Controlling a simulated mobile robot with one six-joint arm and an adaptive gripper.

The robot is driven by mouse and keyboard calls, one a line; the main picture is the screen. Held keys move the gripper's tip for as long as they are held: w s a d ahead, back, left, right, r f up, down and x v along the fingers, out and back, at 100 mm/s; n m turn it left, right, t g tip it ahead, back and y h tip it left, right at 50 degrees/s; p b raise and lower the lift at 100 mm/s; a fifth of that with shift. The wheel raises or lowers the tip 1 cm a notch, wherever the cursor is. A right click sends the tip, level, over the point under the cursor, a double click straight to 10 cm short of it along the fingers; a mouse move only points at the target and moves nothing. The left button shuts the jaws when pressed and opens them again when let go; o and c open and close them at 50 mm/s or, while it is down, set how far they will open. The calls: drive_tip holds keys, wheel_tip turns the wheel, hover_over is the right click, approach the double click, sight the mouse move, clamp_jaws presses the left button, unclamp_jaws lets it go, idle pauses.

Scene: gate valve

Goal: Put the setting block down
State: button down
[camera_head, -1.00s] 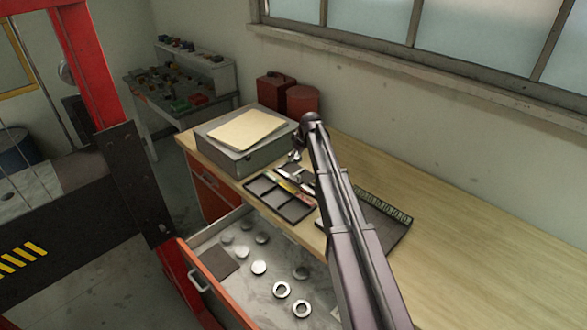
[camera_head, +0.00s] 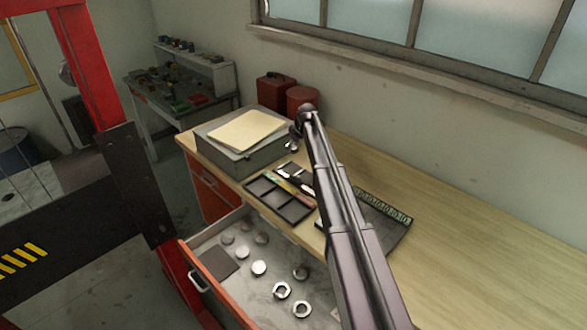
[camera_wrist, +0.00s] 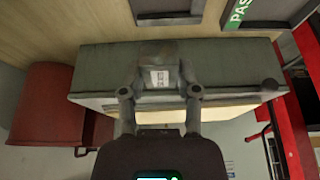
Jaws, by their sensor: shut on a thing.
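The setting block (camera_wrist: 160,77) is a small grey block with a white label, seen in the wrist view between the fingers. My gripper (camera_wrist: 162,68) is shut on it, with a finger on each side. In the head view my gripper (camera_head: 292,147) is small, above the bench near the grey box, and the block cannot be made out there. In the wrist view the grey box (camera_wrist: 105,72) lies behind the block; whether they touch cannot be told.
A black compartment tray (camera_head: 280,200) with slim tools lies on the wooden bench (camera_head: 460,250) near the box. A dark board (camera_head: 385,235) sits partly behind my arm. Red canisters (camera_head: 276,92) stand behind. An open drawer (camera_head: 240,285) holds several metal discs and rings.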

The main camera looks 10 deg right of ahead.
drive_tip(key=b, duration=0.6)
hover_over(291, 169)
drive_tip(key=shift+s+d+f, duration=0.1)
drive_tip(key=shift+d+f, duration=0.05)
drive_tip(key=shift+f, duration=0.8)
drive_tip(key=shift+s+d+f, duration=0.1)
drive_tip(key=shift+s+f, duration=0.05)
drive_tip(key=shift+f, duration=0.85)
drive_tip(key=shift+s+d+f, duration=0.1)
drive_tip(key=shift+d+f, duration=0.05)
drive_tip(key=shift+f, duration=0.8)
drive_tip(key=shift+f+b, duration=1.65)
drive_tip(key=shift+f, duration=0.25)
drive_tip(key=shift+f, duration=0.15)
drive_tip(key=shift+c, duration=1.6)
unclamp_jaws()
drive_tip(key=p+v, duration=1.1)
drive_tip(key=v, duration=0.1)
drive_tip(key=shift+r, duration=0.25)
